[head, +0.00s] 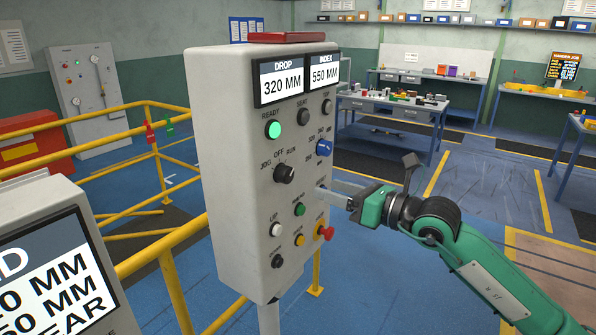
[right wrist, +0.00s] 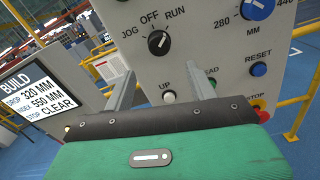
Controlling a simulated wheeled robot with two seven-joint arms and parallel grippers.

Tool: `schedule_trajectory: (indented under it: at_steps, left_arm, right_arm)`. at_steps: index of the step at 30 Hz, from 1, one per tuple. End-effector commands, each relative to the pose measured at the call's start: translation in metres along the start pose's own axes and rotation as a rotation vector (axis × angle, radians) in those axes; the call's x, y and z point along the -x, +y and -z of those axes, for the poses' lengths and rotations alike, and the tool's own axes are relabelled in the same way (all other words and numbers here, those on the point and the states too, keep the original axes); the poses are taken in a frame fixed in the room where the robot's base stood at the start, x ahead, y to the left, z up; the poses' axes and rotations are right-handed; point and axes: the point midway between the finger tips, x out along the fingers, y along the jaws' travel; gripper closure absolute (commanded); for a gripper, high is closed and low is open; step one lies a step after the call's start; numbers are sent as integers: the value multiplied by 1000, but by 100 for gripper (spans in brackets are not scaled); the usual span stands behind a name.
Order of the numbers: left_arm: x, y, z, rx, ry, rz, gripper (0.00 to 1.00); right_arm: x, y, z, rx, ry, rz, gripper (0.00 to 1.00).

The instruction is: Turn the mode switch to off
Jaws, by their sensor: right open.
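The mode switch (head: 284,173) is a black knob on the front of the grey control box, under the labels JOG, OFF and RUN. In the right wrist view the knob (right wrist: 158,42) has a small white mark that seems to lean to the upper right, towards RUN. My right gripper (head: 326,189) is open and empty, in front of the box and to the right of the knob in the head view. In the right wrist view its two fingers (right wrist: 160,80) stand apart, with the knob beyond and between them; they look clear of it. My left gripper is not in view.
Near the switch are a green READY lamp (head: 273,130), a blue selector (head: 324,147), a white UP button (head: 276,230) and a red stop button (head: 327,233). A build screen (head: 50,285) stands at lower left. Yellow railings (head: 165,245) run behind the box.

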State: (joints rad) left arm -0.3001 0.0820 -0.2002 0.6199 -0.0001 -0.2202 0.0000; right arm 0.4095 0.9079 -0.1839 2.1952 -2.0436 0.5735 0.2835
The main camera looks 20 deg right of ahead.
Motion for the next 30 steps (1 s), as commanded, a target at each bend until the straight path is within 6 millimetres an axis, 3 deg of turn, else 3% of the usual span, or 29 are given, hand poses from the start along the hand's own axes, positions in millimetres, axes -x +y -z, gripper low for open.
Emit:
schedule_trajectory:
  at_steps: [3,13,18,27,30]
  left_arm:
    - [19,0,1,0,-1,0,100]
    - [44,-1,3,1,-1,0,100]
    - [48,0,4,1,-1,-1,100]
    - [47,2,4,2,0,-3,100]
    - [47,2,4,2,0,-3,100]
  right_arm:
    - [-25,2,-7,-3,-3,-3,43]
    - [-82,1,-4,-1,-1,-2,43]
    - [-93,1,-1,0,0,-2,43]
    - [-94,1,0,0,0,-1,43]
    - [-94,1,0,0,0,-1,62]
